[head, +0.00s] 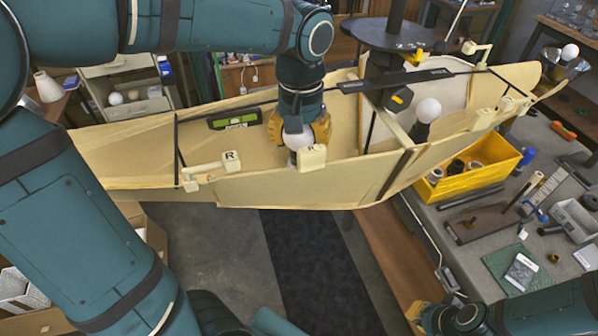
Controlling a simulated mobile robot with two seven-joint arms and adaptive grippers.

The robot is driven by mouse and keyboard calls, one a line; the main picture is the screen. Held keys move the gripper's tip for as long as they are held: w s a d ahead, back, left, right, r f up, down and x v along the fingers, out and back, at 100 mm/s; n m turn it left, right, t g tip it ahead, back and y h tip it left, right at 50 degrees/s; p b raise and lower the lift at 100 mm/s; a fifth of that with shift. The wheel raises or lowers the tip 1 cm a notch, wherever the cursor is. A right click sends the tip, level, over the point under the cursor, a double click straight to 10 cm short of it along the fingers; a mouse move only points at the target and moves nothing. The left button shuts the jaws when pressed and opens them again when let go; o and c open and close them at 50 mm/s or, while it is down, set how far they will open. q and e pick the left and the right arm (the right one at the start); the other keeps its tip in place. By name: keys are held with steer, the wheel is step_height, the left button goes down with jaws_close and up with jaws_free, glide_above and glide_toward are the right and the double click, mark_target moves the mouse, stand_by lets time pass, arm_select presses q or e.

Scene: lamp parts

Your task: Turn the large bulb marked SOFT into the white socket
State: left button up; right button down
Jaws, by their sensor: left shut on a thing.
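My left gripper (299,134) points down inside the long cream boat-shaped frame (350,190). Its yellow fingers are shut on a white rounded bulb (297,140), mostly hidden between them. No SOFT marking can be read on it. I cannot make out a white socket below it; the gripper and the frame's near wall hide that spot. Another white bulb (428,109) stands upright on a dark holder at the frame's right part. My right gripper (418,314) is at the bottom edge, partly cut off, and its opening is unclear.
Cream blocks marked R (230,161) sit along the frame's near rim. A yellow bin (490,152) and tools lie on the grey bench at right. A bulb (570,52) sits in a metal bowl at the far right. More bulbs (115,98) lie in a drawer at left.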

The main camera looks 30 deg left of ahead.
arm_select(q)
steer(key=shift+f+b, duration=0.35)
steer(key=shift+f, duration=0.2)
stand_by(1.3)
steer(key=shift+o, duration=0.9)
steer(key=shift+c, duration=0.9)
steer(key=shift+f, duration=0.15)
steer(key=m, duration=0.3)
steer(key=shift+p, duration=0.35)
steer(key=m, duration=0.3)
steer(key=shift+d+m, duration=0.15)
steer(key=shift+m, duration=0.25)
